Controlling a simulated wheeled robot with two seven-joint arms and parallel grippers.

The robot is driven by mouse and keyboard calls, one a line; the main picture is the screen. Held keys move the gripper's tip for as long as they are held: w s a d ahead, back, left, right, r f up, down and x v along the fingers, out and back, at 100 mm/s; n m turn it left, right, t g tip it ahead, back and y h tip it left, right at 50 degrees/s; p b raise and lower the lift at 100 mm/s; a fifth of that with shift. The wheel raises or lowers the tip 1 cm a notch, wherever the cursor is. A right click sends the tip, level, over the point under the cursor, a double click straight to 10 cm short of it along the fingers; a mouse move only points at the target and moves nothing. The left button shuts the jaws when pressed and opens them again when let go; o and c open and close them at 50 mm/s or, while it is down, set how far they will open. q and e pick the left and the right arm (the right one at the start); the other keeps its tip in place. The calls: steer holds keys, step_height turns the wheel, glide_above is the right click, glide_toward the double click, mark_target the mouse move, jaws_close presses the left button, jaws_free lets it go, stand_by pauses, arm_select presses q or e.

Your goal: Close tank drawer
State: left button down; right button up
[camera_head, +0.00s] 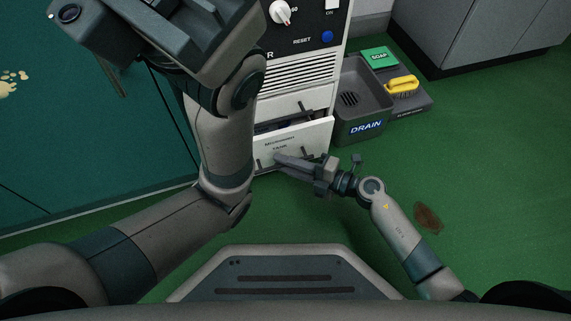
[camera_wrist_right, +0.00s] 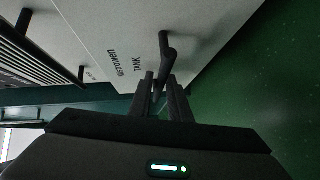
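The tank drawer (camera_head: 305,139) is the low white drawer of the white cabinet, labelled TANK. It is pulled out, with a dark opening behind its front's upper edge. Its front also fills much of the right wrist view (camera_wrist_right: 200,30), with a dark bar handle (camera_wrist_right: 167,50). My right gripper (camera_head: 280,158) is at the drawer front. In the right wrist view its two fingers (camera_wrist_right: 166,88) are close together with the handle bar running between them; they appear shut on it. My left arm rises on the left; its hand (camera_head: 190,30) is at the top, its fingers out of sight.
The cabinet above has a vent grille (camera_head: 300,75), a knob and a blue reset button (camera_head: 327,36). A grey drain basin (camera_head: 362,105) stands right of it, beside a green soap block (camera_head: 379,57) and yellow brush (camera_head: 402,84). Green floor is clear on the right, with a brown stain (camera_head: 428,217).

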mark_target(283, 152)
jaws_close()
steer(key=w, duration=0.2)
steer(key=w+a, duration=0.1)
steer(key=w, duration=0.1)
steer(key=shift+p, duration=0.4)
jaws_free()
steer(key=shift+a, duration=0.1)
steer(key=shift+r, duration=0.1)
